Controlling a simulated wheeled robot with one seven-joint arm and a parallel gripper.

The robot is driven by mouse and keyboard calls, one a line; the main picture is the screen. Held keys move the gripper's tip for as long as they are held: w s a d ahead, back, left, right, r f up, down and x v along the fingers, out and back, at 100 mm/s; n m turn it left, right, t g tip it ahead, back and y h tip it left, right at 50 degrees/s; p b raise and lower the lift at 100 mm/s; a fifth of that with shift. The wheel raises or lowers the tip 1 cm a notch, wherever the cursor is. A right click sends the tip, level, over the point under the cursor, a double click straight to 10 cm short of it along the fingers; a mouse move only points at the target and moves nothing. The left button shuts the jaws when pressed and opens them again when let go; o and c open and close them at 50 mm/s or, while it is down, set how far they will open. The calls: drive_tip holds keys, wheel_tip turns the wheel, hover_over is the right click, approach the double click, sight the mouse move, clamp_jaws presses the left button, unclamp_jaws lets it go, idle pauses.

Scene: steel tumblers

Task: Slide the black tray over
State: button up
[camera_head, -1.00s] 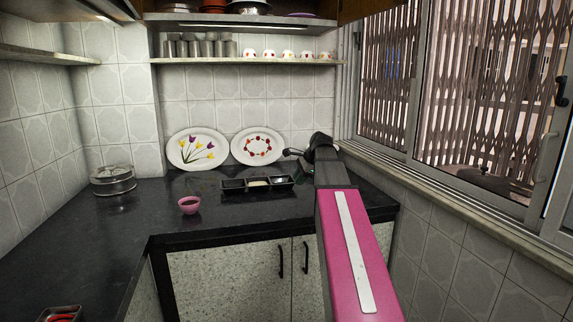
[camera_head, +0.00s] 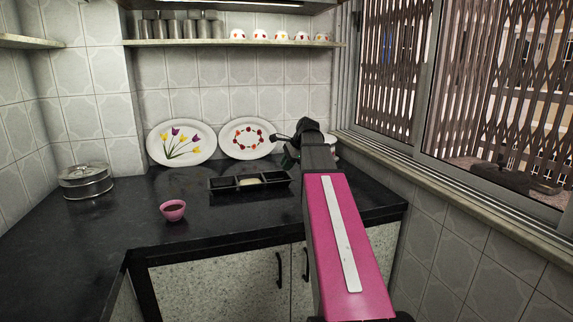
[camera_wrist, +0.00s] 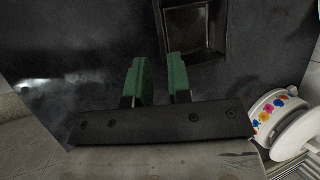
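The black tray (camera_head: 223,185) lies on the dark counter in front of the two leaning plates. It is long and has three compartments; the middle one holds something pale. In the wrist view one end compartment of the tray (camera_wrist: 192,30) shows at the top, beyond my fingertips. My gripper (camera_head: 291,158) is just to the right of the tray's right end in the head view, partly hidden by my arm. In the wrist view my green fingers (camera_wrist: 159,58) stand apart with nothing between them, over the dark counter. I cannot tell whether they touch the tray.
A pink bowl (camera_head: 173,211) sits near the counter's front edge, left of the tray. A flower plate (camera_head: 182,142) and a second plate (camera_head: 248,138) lean on the wall. A steel container (camera_head: 86,181) stands left. A white flowered object (camera_wrist: 275,106) is right of my gripper.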

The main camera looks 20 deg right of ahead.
sight(275, 183)
drive_tip(key=x, duration=1)
drive_tip(key=shift+w+a+f, duration=0.1)
drive_tip(key=shift+w+f, duration=0.05)
drive_tip(key=shift+f, duration=0.15)
clamp_jaws()
